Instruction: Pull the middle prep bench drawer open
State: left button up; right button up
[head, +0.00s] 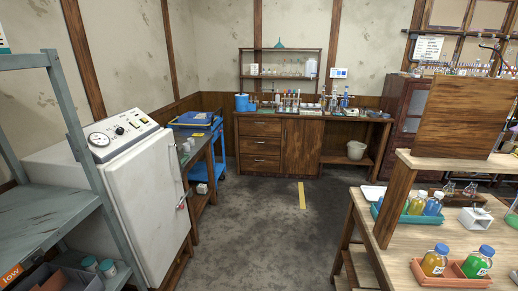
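The wooden prep bench (300,148) stands against the far wall, across the room. On its left side is a stack of three drawers with small pale handles. The middle drawer (260,145) looks shut, flush with the drawers above and below it. A cupboard door is to the right of the drawers. Neither of my grippers shows in the head view, and I see no part of my arms.
Dark floor (255,220) with a yellow strip (301,195) lies open between me and the bench. A white oven-like cabinet (150,190) and grey shelf (50,215) stand left, a blue cart (218,165) farther back. A wooden table (405,245) with bottles stands right.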

aim_at(248, 145)
jog(key=z, duration=0.3)
jog(key=i, duration=4.8)
